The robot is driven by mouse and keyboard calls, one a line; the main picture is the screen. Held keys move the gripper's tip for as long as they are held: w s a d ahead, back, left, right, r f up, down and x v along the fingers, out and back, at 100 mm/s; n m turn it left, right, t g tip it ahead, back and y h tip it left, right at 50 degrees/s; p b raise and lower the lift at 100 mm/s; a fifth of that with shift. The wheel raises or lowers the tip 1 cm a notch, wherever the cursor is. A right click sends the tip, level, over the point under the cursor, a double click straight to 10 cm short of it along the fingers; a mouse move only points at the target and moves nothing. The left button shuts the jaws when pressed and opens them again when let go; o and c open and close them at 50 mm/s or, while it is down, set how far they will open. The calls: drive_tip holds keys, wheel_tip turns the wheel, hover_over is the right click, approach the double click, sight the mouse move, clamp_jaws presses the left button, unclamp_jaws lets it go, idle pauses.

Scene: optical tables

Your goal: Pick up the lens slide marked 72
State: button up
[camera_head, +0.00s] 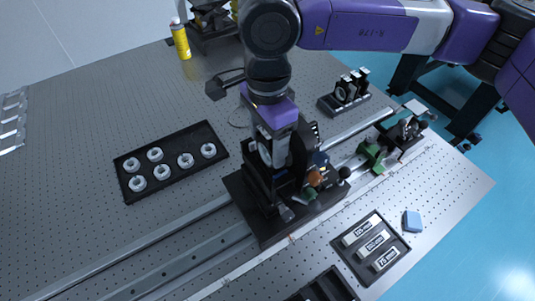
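A black tray (352,264) at the lower right holds three pale labelled slides. The nearest slide (385,259) has a label that looks like 75 or 72 mm; the print is too small to be sure. The middle slide (374,244) and the farthest slide (360,231) carry longer three-digit labels. My gripper (272,165) points down over the black stage assembly (260,229) on the rail, up and left of the tray and well apart from it. Its fingertips are hidden among the dark parts there, so I cannot tell whether they are open or hold anything.
Metal rails (145,250) cross the perforated table. A green mount (372,154) stands on the rail to the right. A black tray of ring-shaped parts (172,181) lies left. A blue block (412,222) sits right of the slide tray, near the table edge. Another black tray (325,290) is cut off below.

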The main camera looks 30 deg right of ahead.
drive_tip(key=c, duration=0.8)
drive_tip(key=shift+r, duration=0.15)
